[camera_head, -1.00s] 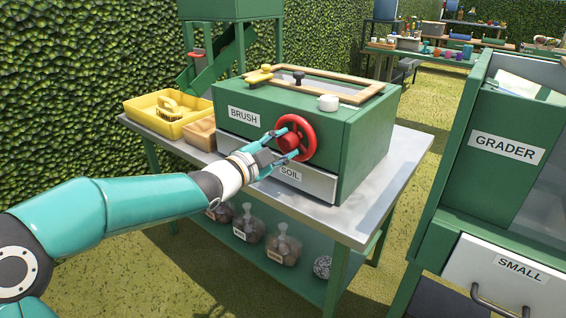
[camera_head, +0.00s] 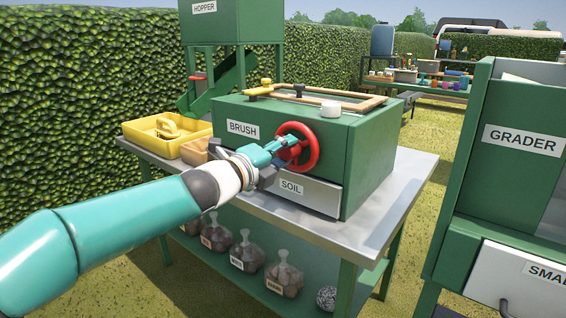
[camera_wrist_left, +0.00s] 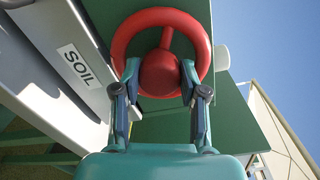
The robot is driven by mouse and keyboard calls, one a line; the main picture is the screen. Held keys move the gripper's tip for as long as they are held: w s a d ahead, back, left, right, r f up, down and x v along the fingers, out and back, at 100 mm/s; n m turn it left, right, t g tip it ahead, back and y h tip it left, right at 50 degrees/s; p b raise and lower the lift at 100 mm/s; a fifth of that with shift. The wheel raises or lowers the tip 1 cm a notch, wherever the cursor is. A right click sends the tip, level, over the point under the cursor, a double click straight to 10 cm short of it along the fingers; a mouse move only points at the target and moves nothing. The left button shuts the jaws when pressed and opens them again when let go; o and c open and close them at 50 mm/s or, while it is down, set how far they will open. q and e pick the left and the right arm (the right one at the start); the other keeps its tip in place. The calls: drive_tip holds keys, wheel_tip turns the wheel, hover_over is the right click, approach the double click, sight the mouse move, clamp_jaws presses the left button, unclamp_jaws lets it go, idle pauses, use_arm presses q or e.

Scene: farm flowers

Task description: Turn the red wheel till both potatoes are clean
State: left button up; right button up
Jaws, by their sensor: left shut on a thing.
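The red wheel (camera_head: 311,151) is on the front of the green BRUSH box (camera_head: 360,150). My left gripper (camera_head: 286,147) is at the wheel's hub. In the left wrist view, its two fingers (camera_wrist_left: 161,78) are shut on the red hub (camera_wrist_left: 160,72), one on each side, inside the rim (camera_wrist_left: 120,38). The box has a wooden-framed top (camera_head: 350,105), seen at a low angle. No potatoes are seen in or on the box. My right gripper is not in view.
The SOIL drawer (camera_head: 318,195) is below the wheel. A yellow tray (camera_head: 140,137) and a wooden box (camera_head: 194,152) stand at the left of the metal table (camera_head: 400,190). Bags (camera_head: 284,280) sit on the lower shelf. The GRADER (camera_head: 525,140) stands at the right.

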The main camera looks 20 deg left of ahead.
use_arm(q)
drive_tip(key=m, duration=0.1)
drive_tip(key=f+m+b, duration=0.1)
drive_tip(key=m, duration=0.1)
drive_tip(key=shift+d+m+b, duration=0.2)
drive_tip(key=shift+m+b, duration=0.1)
drive_tip(key=shift+r+m+b, duration=0.1)
drive_tip(key=shift+m+b, duration=0.4)
drive_tip(key=shift+m, duration=0.7)
drive_tip(key=o, duration=1.1)
drive_tip(key=shift+r, duration=0.1)
drive_tip(key=shift+o, duration=0.2)
drive_tip(key=shift+a+r, duration=0.1)
drive_tip(key=shift+r, duration=0.05)
drive_tip(key=shift+s, duration=0.1)
